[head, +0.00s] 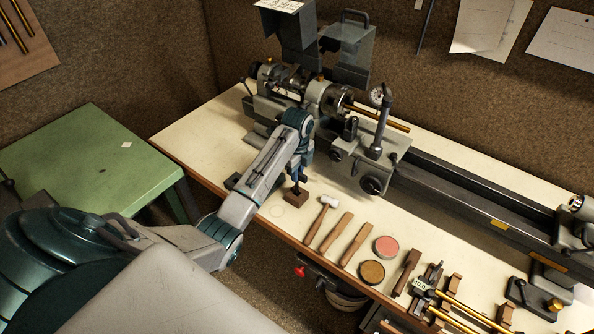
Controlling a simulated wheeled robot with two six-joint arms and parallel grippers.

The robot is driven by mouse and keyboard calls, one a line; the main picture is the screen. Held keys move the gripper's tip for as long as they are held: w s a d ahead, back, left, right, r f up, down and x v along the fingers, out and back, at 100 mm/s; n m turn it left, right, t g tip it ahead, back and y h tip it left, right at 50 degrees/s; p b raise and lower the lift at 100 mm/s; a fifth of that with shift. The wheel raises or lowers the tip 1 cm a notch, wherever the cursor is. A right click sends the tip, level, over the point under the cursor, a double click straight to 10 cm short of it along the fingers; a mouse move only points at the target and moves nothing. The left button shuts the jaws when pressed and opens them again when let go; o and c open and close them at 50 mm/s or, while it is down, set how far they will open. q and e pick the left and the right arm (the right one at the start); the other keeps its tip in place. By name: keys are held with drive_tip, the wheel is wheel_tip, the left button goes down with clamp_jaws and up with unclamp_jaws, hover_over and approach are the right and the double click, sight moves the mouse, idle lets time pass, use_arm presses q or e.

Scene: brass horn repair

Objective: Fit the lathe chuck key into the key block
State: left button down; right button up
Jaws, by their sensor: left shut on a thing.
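My left gripper (299,175) points down over the bench, left of the row of hand tools. It is shut on the lathe chuck key (297,187), which shows as a small dark upright stem below the fingers. The key block (296,199) is a small brown block on the bench directly under the gripper. The key's lower end meets the top of the block in the picture. I cannot tell whether it is in the hole or just above it. The fingers hide the upper part of the key. My right gripper is not in view.
The lathe (330,110) stands close behind the gripper, with its handwheel (373,185) to the right. A white-headed mallet (321,220), wooden tools, a pink tin (387,246) and a brown tin (372,272) lie to the right. A green table (90,160) stands at left.

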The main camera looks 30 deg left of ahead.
use_arm(q)
drive_tip(key=shift+f+b, duration=0.3)
drive_tip(key=shift+f, duration=0.75)
drive_tip(key=c, duration=1.3)
unclamp_jaws()
